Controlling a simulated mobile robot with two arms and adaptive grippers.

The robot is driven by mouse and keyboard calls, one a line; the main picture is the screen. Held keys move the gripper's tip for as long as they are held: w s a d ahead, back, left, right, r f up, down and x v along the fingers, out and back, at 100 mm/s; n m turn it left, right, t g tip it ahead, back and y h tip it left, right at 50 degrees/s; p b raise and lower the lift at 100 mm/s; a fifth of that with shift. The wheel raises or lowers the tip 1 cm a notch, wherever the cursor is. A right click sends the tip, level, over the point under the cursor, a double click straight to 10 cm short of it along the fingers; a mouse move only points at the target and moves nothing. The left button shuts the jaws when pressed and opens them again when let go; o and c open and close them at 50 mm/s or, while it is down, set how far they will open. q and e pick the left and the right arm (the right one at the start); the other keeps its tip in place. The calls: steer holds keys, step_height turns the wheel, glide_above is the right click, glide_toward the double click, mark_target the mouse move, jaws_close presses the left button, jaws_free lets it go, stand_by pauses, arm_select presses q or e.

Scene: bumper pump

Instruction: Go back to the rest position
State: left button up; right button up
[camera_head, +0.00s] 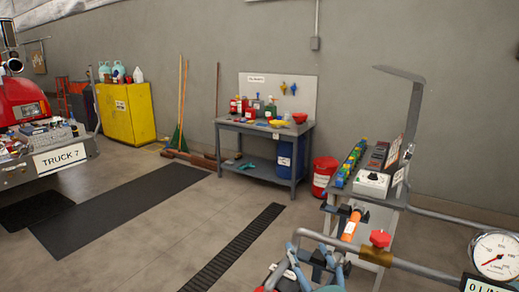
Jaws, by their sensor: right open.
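My right gripper (326,262) seems to be the dark, partly blue-edged shape low in the head view, right of centre. It is open, and I see nothing held in it. It is close to a grey pipe (310,234) with a red valve handle (380,238) on a brass body; whether it touches the pipe I cannot tell. An orange cylinder (351,225) is just above and to its right. My left gripper does not show in this view.
A pressure gauge (495,255) is at the lower right. A grey stand (375,189) carries a control box. A workbench (264,127), a red bucket (323,177) and a yellow cabinet (127,112) stand along the wall. A truck bumper (20,176) is at left.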

steer(key=s+d+f+m+g+h, duration=0.35)
steer(key=s+d+f+m, duration=0.3)
steer(key=f, duration=0.45)
steer(key=s+d+f+m+g, duration=0.1)
steer(key=s+f+m+g, duration=0.25)
steer(key=s, duration=0.55)
steer(key=s+d+f+m+g, duration=0.1)
steer(key=s+f+m+g, duration=0.3)
steer(key=s, duration=0.6)
steer(key=s+f+m+g, duration=0.25)
steer(key=s+f, duration=0.25)
steer(key=s, duration=0.4)
step_height(320, 180, down, 27)
steer(key=g+b, duration=0.2)
steer(key=b, duration=0.1)
steer(key=s+d+f+b, duration=0.1)
steer(key=s+f, duration=0.8)
steer(key=f, duration=0.1)
steer(key=s+d+f+n+g+b, duration=0.1)
steer(key=s+d+f, duration=0.1)
steer(key=s+f, duration=0.7)
step_height(320, 180, down, 2)
steer(key=shift+s+d+f, duration=0.1)
steer(key=shift+s+d, duration=0.15)
steer(key=shift+s, duration=0.1)
steer(key=shift+y, duration=0.25)
